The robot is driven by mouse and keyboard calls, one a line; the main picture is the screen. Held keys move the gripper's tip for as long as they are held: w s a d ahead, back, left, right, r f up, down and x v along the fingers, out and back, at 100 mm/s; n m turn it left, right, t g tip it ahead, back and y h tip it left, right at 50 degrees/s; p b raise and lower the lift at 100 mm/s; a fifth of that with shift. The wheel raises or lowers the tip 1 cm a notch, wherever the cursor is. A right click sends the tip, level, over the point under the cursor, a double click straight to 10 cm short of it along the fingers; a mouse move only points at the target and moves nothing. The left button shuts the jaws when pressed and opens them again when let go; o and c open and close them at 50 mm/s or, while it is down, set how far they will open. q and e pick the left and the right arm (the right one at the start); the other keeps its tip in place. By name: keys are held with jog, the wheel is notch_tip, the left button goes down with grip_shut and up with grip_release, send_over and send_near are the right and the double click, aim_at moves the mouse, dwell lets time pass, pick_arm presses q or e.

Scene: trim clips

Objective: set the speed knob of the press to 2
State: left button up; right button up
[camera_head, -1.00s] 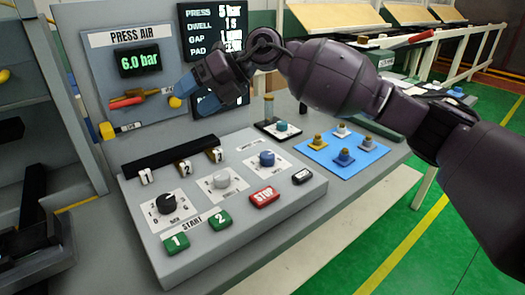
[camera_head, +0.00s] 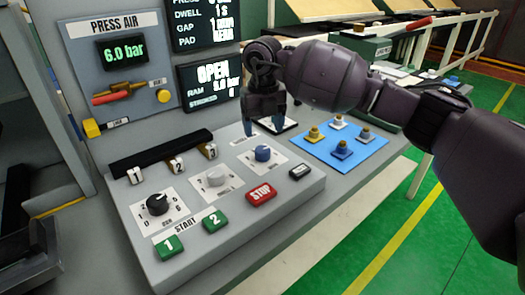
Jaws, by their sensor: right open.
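The press control box (camera_head: 240,220) carries three knobs on white dial plates: a black knob (camera_head: 157,204) at the left, a light grey knob (camera_head: 216,176) in the middle and a blue knob (camera_head: 263,153) at the right. The black knob's dial shows numbers around it. The knob labels are too small to read, so I cannot tell which is speed. My right gripper (camera_head: 264,127) is open and empty, its fingers pointing down just behind the blue knob in the picture, apart from it. My left gripper is not in view.
Green start buttons (camera_head: 214,220) and a red STOP button (camera_head: 261,193) sit near the knobs. A black bar with numbered switches (camera_head: 178,164) runs behind them. A blue mat (camera_head: 345,154) with several small parts lies to the right. The Press Air panel (camera_head: 115,60) stands behind.

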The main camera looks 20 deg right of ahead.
aim_at(263, 150)
notch_tip(263, 150, down, 6)
jog(key=shift+b, duration=0.45)
jog(key=shift+f, duration=0.75)
jog(key=shift+c, duration=0.4)
jog(key=c, duration=0.8)
jog(key=shift+c, duration=0.2)
